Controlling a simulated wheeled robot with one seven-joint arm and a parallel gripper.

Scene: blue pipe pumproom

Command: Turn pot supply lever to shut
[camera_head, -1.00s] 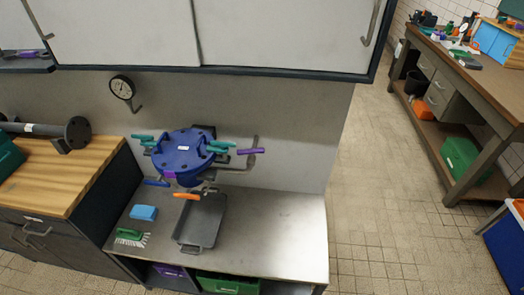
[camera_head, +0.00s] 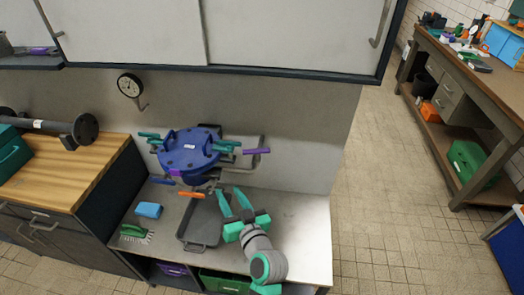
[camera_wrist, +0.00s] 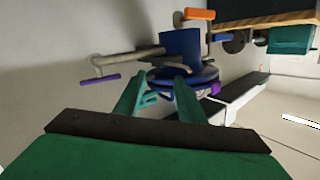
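The blue pot (camera_head: 188,150) with a round bolted lid stands over the grey bench. A purple-handled lever (camera_head: 256,151) sits on the pipe at its right; its purple handle (camera_wrist: 100,80) also shows in the wrist view. An orange-handled lever (camera_head: 191,195) is under the pot at the front, and a blue handle (camera_head: 162,182) is at its lower left. I cannot tell by label which is the supply lever. My gripper (camera_head: 229,192) is open and empty, in front of and below the pot's right side. Its fingers (camera_wrist: 158,82) point toward the pot in the wrist view.
A grey tray (camera_head: 205,225), a blue sponge (camera_head: 148,210) and a green brush (camera_head: 132,231) are on the bench. A gauge (camera_head: 130,85) is on the wall. A white cabinet (camera_head: 290,30) overhangs the bench. The floor to the right is clear.

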